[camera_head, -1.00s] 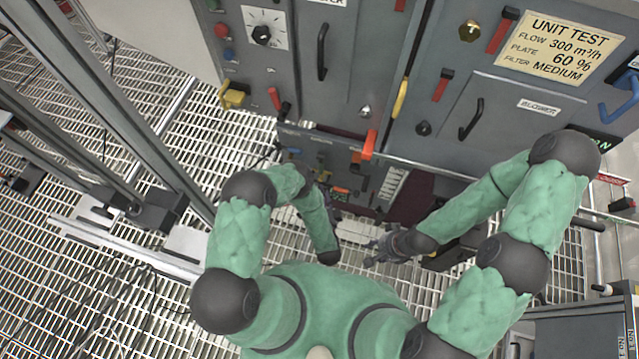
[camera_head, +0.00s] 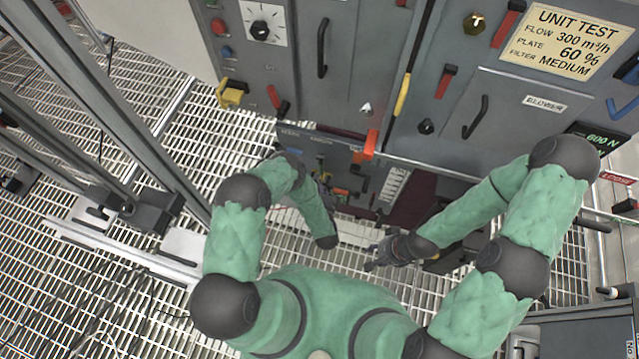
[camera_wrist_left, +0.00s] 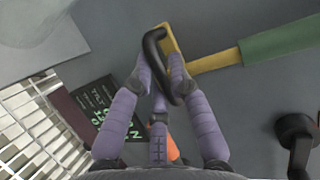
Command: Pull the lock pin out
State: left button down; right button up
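In the left wrist view, the purple fingers of my left gripper (camera_wrist_left: 160,70) stand on both sides of a black loop handle (camera_wrist_left: 152,45). The loop passes between the fingertips; whether they press on it I cannot tell. Behind it is a yellow bar (camera_wrist_left: 215,61) with a green sleeve (camera_wrist_left: 282,39). I cannot tell for certain which part is the lock pin. In the head view my left forearm reaches down to the low panel and mostly hides that gripper. My right gripper (camera_head: 378,258) hangs in front of the low panel, apart from it; its finger opening is too small to judge.
A low panel (camera_head: 330,150) with small coloured parts sits under the grey cabinets (camera_head: 365,60). An orange lever (camera_head: 371,143) sticks out at its top edge. A dark display with green characters (camera_wrist_left: 112,125) lies left in the wrist view.

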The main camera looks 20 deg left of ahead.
pick_arm(q)
jog(key=shift+f, duration=1.65)
jog(key=c, duration=1.2)
grip_release()
jog(key=shift+f, duration=0.15)
jog(key=shift+o, duration=0.2)
jog(key=v, duration=1.2)
jog(key=shift+r, duration=0.2)
